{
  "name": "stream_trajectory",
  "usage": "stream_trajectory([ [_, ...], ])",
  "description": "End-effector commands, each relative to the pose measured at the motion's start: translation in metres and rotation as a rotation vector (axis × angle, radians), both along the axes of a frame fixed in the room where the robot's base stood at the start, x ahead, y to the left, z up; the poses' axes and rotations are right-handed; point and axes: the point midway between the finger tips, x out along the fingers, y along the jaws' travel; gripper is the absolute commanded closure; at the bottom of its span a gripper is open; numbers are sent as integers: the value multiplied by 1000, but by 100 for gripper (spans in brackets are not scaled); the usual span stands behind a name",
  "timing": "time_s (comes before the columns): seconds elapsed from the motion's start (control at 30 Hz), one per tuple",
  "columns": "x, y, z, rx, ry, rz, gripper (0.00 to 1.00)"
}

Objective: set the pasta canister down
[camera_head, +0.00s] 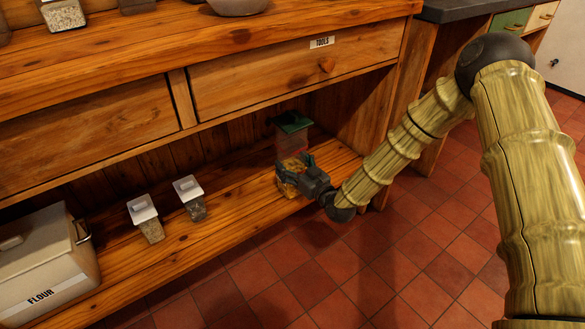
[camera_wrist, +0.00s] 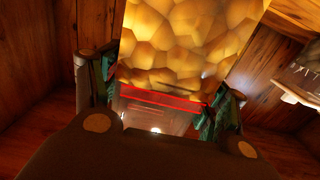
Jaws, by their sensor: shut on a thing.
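The pasta canister (camera_head: 291,140) is a tall clear container with a green lid and yellow-brown pasta in its lower part. It is upright, or nearly so, over the right end of the lower shelf. My gripper (camera_head: 294,174) is shut on it from the front right, low on its body. The wrist view shows the canister's pasta (camera_wrist: 190,40) close up between the two fingers (camera_wrist: 160,105), with a red band across the clear wall. The gripper partly hides the canister's base, and I cannot tell whether it touches the shelf.
The lower shelf (camera_head: 225,232) also holds two small white-lidded jars (camera_head: 147,221) (camera_head: 190,200) and a cream flour tin (camera_head: 45,262) at left. Bare wood lies between the jars and the canister. A TOOLS drawer (camera_head: 290,75) hangs above, and a side panel (camera_head: 355,115) closes the right.

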Motion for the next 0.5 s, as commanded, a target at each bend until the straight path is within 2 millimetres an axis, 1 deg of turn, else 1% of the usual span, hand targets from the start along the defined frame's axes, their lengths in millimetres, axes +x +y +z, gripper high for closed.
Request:
stream_trajectory([
  [0.23,1,0,1,2,-4,0,68],
  [0.37,0,0,-1,1,-3,0,68],
  [0.4,0,0,-3,0,-1,0,24],
  [0.47,0,0,-2,0,-1,0,14],
  [0.5,0,0,-2,0,-1,0,6],
])
